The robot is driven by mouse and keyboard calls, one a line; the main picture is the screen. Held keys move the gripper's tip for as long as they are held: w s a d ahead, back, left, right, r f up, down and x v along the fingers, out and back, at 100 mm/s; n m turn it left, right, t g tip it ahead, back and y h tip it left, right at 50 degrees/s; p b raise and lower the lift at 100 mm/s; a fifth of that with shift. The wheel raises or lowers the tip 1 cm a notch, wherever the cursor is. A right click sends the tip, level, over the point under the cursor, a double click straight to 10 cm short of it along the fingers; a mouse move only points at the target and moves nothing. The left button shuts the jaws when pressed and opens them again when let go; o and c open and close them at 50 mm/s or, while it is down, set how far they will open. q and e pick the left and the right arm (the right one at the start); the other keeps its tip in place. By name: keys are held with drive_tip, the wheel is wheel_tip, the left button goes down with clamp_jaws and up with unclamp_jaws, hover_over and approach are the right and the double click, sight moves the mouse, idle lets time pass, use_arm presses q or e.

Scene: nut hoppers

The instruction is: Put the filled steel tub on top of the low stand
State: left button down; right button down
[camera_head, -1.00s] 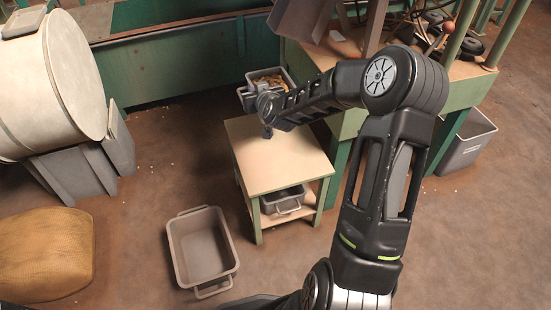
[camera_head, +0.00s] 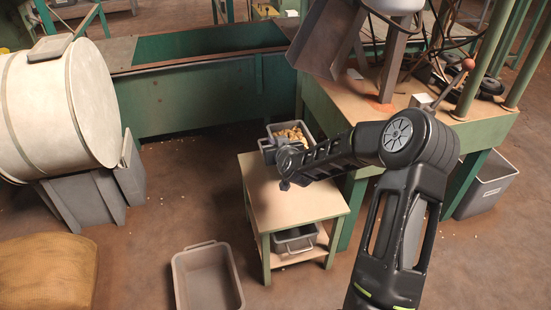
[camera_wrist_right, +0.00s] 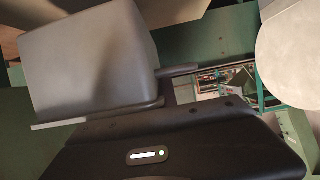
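The filled steel tub (camera_head: 303,143) holds brown nuts and appears raised beyond the far edge of the low stand's top. My right gripper (camera_head: 272,150) is at its near side and seems shut on its rim or handle; my wrist hides the fingertips. In the right wrist view the tub (camera_wrist_right: 90,60) fills the upper left, close to the gripper body. The low stand (camera_head: 295,200) has a bare pale wooden top and green legs; my right forearm passes over its far right part. My left gripper is not in view.
A grey tub (camera_head: 296,240) sits on the stand's lower shelf. An empty grey tub (camera_head: 208,282) lies on the floor in front. A green workbench (camera_head: 400,125) with a hopper chute (camera_head: 325,38) stands close behind right. A large pale drum (camera_head: 60,110) is at left.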

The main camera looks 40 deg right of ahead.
drive_tip(key=shift+w, duration=0.1)
drive_tip(key=shift+f+b, duration=0.8)
drive_tip(key=shift+f, duration=1.05)
drive_tip(key=shift+f, duration=0.1)
drive_tip(key=c, duration=2.1)
unclamp_jaws()
drive_tip(key=shift+f, duration=0.15)
drive_tip(key=o, duration=0.5)
drive_tip(key=shift+c, duration=0.2)
